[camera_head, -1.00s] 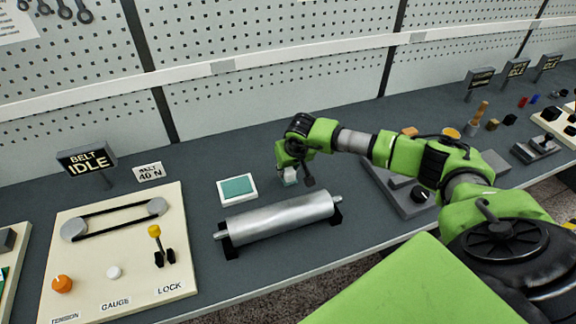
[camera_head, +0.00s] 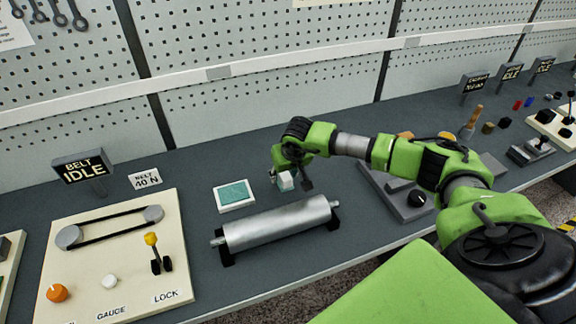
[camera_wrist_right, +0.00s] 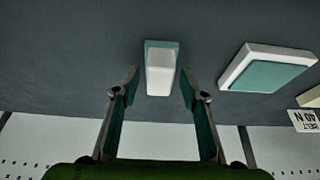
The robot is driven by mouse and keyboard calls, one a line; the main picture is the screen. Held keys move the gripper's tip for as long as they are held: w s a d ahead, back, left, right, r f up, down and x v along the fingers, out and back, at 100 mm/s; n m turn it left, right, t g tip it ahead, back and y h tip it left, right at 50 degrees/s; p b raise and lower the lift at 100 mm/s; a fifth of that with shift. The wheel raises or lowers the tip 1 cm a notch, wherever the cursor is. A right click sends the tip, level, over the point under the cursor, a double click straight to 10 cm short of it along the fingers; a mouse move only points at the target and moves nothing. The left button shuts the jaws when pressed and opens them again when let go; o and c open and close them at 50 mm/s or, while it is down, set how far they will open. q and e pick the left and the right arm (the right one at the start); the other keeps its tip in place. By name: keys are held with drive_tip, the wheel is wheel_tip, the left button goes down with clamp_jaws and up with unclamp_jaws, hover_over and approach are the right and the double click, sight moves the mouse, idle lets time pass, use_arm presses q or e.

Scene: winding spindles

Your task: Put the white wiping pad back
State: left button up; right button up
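The white wiping pad (camera_head: 285,180) is a small white block on the grey bench, behind the silver roller (camera_head: 277,223). In the right wrist view the pad (camera_wrist_right: 160,74) has a teal strip at its far end. My right gripper (camera_wrist_right: 160,82) is open, with one finger on each side of the pad's near part and a narrow gap on both sides. In the head view this gripper (camera_head: 289,181) is low over the bench around the pad. A white-rimmed tray with a teal inside (camera_head: 234,194) lies left of the pad; the tray also shows in the wrist view (camera_wrist_right: 265,75). My left gripper is out of view.
The roller rests on black supports just in front of the pad. A belt board (camera_head: 115,285) with knobs and a lever is at left, below a "BELT IDLE" sign (camera_head: 84,168). A grey fixture (camera_head: 402,205) stands to the right under my right arm.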

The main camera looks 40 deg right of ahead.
drive_tip(key=b+v, duration=0.3)
drive_tip(key=v, duration=0.8)
drive_tip(key=shift+s, duration=0.15)
